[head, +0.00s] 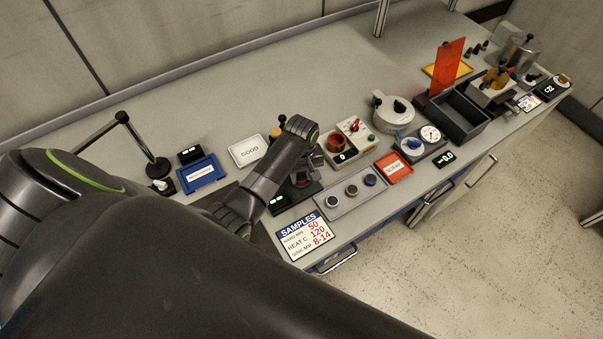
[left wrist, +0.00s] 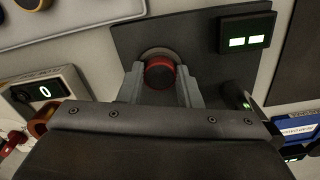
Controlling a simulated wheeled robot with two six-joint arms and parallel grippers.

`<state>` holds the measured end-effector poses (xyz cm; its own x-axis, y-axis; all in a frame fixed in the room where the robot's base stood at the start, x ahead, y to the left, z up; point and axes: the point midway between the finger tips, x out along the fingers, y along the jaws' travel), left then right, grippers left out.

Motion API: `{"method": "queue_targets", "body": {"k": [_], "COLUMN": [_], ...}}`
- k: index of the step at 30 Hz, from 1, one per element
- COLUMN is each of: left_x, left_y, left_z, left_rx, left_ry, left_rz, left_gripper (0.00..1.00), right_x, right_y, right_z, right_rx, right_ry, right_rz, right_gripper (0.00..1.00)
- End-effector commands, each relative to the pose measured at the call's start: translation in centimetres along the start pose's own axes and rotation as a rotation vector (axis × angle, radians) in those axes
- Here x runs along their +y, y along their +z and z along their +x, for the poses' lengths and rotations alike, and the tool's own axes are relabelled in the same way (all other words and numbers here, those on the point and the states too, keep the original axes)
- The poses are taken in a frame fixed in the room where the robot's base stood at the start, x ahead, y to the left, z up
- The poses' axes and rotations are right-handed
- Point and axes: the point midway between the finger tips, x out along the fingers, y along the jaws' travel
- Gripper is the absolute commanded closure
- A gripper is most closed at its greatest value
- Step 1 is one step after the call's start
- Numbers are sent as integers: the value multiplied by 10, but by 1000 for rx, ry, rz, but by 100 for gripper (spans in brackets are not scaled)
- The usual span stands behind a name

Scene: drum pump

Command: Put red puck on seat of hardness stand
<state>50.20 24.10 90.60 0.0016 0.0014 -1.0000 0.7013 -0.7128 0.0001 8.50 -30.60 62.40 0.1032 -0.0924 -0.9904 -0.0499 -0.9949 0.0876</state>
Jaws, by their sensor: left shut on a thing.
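The red puck (left wrist: 160,74) is between the two fingers of my left gripper (left wrist: 160,88) in the left wrist view. The gripper is shut on it. The puck is over the round seat (left wrist: 157,52) of the hardness stand, whose rim shows just behind it. I cannot tell whether the puck touches the seat. The stand's dark base (left wrist: 200,45) carries a small lit display (left wrist: 247,41). In the head view the left arm comes down over the stand's base (head: 291,198) and mostly hides the seat and puck. My right gripper is not in view.
A grey tray (head: 337,211) with several round samples lies right of the stand, near the bench's front edge. A red tray (head: 394,167), a white GOOD tray (head: 240,154) and a blue tray (head: 201,174) are nearby. The back of the bench (head: 270,85) is clear.

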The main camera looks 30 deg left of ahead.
Motion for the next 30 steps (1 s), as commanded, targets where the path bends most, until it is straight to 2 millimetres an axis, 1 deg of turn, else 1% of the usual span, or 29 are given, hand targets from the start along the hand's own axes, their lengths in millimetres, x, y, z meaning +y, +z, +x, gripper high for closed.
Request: {"method": "queue_targets", "body": {"k": [15, 28, 29, 30], "left_x": [0, 0, 0, 0], "left_y": [0, 0, 0, 0], "left_z": [2, 2, 2, 2], "left_rx": [0, 0, 0, 0], "left_ry": [0, 0, 0, 0], "left_rz": [0, 0, 0, 0], "left_gripper": [90, 90, 65, 60], "right_x": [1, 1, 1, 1], "right_y": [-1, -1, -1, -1], "right_z": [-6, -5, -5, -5], "right_rx": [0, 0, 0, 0], "right_ry": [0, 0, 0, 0], "right_rz": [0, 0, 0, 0], "right_gripper": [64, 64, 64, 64]}}
